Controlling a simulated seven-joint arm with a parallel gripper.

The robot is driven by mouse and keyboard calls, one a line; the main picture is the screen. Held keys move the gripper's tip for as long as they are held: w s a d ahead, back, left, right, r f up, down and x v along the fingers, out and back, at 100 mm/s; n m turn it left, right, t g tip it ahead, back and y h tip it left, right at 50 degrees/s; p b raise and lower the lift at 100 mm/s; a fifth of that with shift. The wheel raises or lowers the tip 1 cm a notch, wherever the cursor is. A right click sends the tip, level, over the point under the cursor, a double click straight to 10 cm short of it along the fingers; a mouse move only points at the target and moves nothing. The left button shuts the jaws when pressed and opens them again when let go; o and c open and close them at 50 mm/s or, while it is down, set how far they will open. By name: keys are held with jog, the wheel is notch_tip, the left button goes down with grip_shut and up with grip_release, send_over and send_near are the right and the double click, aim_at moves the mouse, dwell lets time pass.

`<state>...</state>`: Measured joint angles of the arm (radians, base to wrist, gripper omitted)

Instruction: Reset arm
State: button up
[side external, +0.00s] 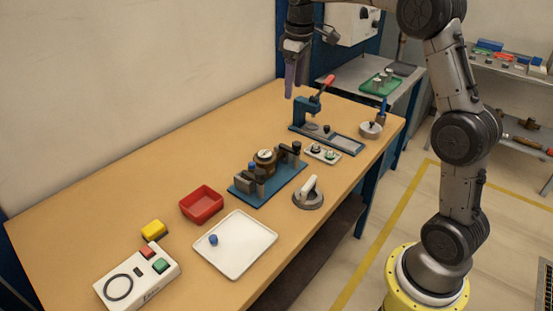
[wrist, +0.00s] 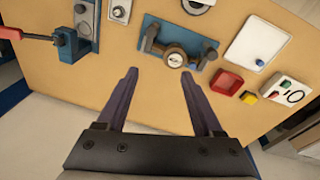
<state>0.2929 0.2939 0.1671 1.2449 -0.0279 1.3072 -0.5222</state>
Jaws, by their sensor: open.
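My gripper (side external: 292,78) is raised above the far part of the workbench (side external: 140,185), near the wall. In the wrist view my gripper (wrist: 158,78) shows two purple fingers spread apart with nothing between them. It hangs clear of the bench and touches nothing. A round brass meter (side external: 265,156) sits in a blue fixture (side external: 245,186) with dark clamps near the bench's middle. The meter also shows in the wrist view (wrist: 174,58), beyond the fingertips.
A blue press (side external: 305,108) with a red handle stands closest to my gripper. A red bin (side external: 202,204), a white tray (side external: 240,250) with a blue knob (side external: 213,240), a yellow block (side external: 154,230) and a button box (side external: 135,280) are toward the near end. The bench's wall side is clear.

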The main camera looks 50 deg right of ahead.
jog(key=s+a+r+t, duration=0.1)
jog(key=s+a+r, duration=0.35)
jog(key=s, duration=0.25)
jog(key=s+a+r+t, duration=0.2)
jog(key=s+a+r, duration=0.2)
jog(key=s+a, duration=0.3)
jog(key=s+a+f+m+t, duration=0.1)
jog(key=s+a+f+m, duration=0.1)
jog(key=s+f, duration=0.9)
jog(key=s+a, duration=0.1)
jog(key=s, duration=0.3)
jog(key=shift+s+f+m+y, duration=0.2)
jog(key=shift+s+m+y, duration=0.05)
jog(key=shift+m+y, duration=0.15)
